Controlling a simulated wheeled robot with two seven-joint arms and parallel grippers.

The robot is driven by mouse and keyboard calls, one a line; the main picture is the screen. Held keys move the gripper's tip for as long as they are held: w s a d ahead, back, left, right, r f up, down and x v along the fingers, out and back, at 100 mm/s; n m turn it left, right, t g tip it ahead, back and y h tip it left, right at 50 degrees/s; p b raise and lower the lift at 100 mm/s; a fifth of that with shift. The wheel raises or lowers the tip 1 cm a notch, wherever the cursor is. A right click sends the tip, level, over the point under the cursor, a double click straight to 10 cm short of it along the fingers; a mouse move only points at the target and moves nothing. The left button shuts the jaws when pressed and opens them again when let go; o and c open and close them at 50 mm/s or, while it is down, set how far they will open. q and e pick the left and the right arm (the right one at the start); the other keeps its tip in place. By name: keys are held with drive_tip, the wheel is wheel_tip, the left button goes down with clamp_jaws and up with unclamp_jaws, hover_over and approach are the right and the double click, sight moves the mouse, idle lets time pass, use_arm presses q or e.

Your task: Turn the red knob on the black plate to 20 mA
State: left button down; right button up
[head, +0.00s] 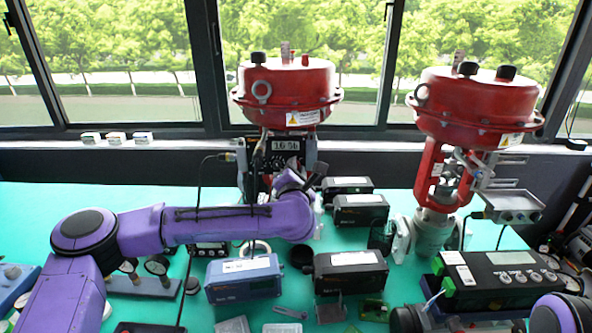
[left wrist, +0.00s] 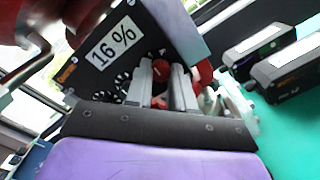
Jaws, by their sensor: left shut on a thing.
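The black plate (head: 287,160) is mounted under the left red actuator and carries a display that reads about 16 %. In the left wrist view the plate (left wrist: 133,52) shows tilted, with the 16 % label (left wrist: 113,46) at its upper left. A red knob (left wrist: 160,69) shows on the plate between the two grey fingers of my left gripper (left wrist: 161,66). The fingers are shut on the red knob. In the head view my purple wrist hides the knob and the fingertips. My right gripper is not in view; part of my right arm shows at the lower right.
Two red actuators (head: 288,92) (head: 475,105) stand before the windows. A blue box (head: 243,278) and several black boxes (head: 350,272) lie on the green table (head: 30,215). A black calibrator (head: 500,278) stands at the right. The table's far left is clear.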

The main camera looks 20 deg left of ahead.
use_arm(q)
drive_tip(key=shift+m+p, duration=1.05)
drive_tip(key=shift+m, duration=3.05)
drive_tip(key=shift+f, duration=0.1)
drive_tip(key=c, duration=1)
unclamp_jaws()
drive_tip(key=shift+o, duration=0.2)
drive_tip(key=b+v, duration=0.3)
drive_tip(key=v, duration=0.7)
drive_tip(key=shift+s, duration=0.3)
